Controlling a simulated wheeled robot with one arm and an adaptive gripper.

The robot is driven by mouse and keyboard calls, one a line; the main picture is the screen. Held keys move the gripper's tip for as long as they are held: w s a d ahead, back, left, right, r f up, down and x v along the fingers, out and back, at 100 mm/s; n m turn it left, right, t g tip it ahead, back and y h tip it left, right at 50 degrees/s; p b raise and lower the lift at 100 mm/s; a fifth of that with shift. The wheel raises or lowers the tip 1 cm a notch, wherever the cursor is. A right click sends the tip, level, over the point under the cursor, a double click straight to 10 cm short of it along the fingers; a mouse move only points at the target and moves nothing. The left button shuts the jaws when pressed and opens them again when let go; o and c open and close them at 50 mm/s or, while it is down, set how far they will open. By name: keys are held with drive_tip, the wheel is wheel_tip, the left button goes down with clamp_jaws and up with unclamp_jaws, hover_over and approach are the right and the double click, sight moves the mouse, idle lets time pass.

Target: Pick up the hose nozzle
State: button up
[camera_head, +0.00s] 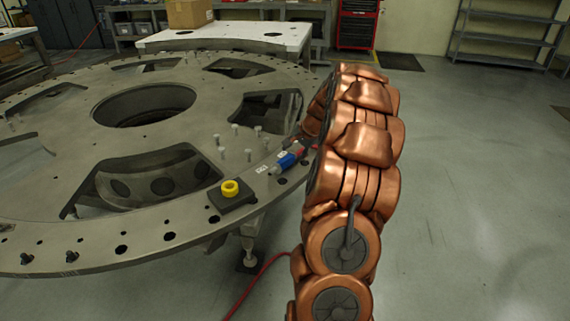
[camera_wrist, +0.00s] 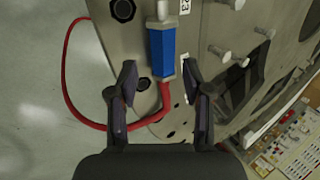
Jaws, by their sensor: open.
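The hose nozzle has a blue body and a metal tip. In the head view the nozzle (camera_head: 289,160) lies on the flat rim of the big metal turret plate (camera_head: 150,215), just left of my arm. In the wrist view the nozzle (camera_wrist: 162,50) points up the picture, and a red hose (camera_wrist: 72,75) runs from its lower end and loops left. My gripper (camera_wrist: 160,78) is open, its fingers on either side of the nozzle's lower end and hose, with gaps on both sides.
The plate has large openings. A white-topped table (camera_head: 230,38) stands behind. The floor (camera_head: 470,190) at right is clear.

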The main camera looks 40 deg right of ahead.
sight(285, 162)
drive_tip(key=shift+p+x, duration=1.35)
drive_tip(key=shift+x, duration=2.4)
drive_tip(key=shift+w+d+r, duration=0.1)
drive_tip(key=shift+w, duration=0.05)
drive_tip(key=shift+c, duration=0.5)
clamp_jaws()
